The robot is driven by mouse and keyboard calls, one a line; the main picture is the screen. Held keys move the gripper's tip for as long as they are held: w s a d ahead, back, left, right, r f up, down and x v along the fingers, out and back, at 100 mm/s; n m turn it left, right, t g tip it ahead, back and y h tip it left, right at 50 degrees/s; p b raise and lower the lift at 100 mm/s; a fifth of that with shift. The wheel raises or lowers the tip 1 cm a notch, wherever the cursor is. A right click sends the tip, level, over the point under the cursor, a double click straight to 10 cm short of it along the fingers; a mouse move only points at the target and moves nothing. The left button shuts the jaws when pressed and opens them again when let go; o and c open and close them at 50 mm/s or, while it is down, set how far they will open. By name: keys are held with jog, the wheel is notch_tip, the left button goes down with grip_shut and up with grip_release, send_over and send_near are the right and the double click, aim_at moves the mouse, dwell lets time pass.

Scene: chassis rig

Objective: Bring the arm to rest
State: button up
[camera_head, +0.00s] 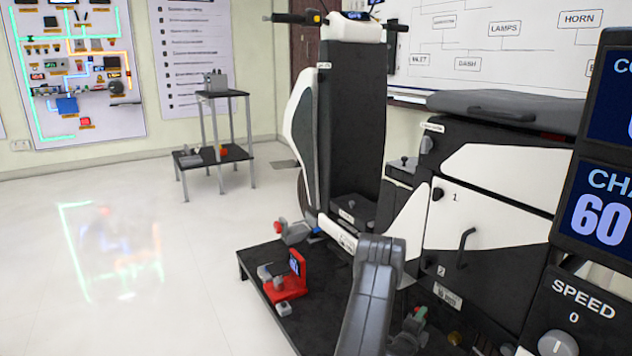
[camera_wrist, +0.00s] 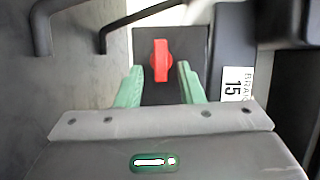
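My arm (camera_head: 372,292) is a grey link that rises at the bottom middle of the head view, in front of the black and white scooter rig. My gripper (camera_wrist: 160,72) shows in the wrist view with its two green fingers apart and nothing between the pads. A red knob (camera_wrist: 160,60) on a dark panel lies ahead of the fingers, in line with the gap. I cannot tell how far it is from the fingertips.
The scooter rig (camera_head: 472,215) fills the right side. A black platform (camera_head: 248,262) carries a red stand (camera_head: 290,285) with a small display. A two-level side table (camera_head: 226,95) stands behind. The left floor is clear.

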jog(key=shift+w+a+r+n+g+p, duration=0.1)
jog(key=shift+r+n+g+p, duration=0.35)
jog(key=shift+n, duration=0.8)
jog(key=shift+w+a+r+n+g+p, duration=0.1)
jog(key=shift+r+n+g+p, duration=0.1)
jog(key=shift+n+g+p, duration=0.8)
jog(key=shift+w+a+r+n+g+p, duration=0.1)
jog(key=shift+r+n+g, duration=0.3)
jog(key=shift+n, duration=1.15)
jog(key=shift+f, duration=0.15)
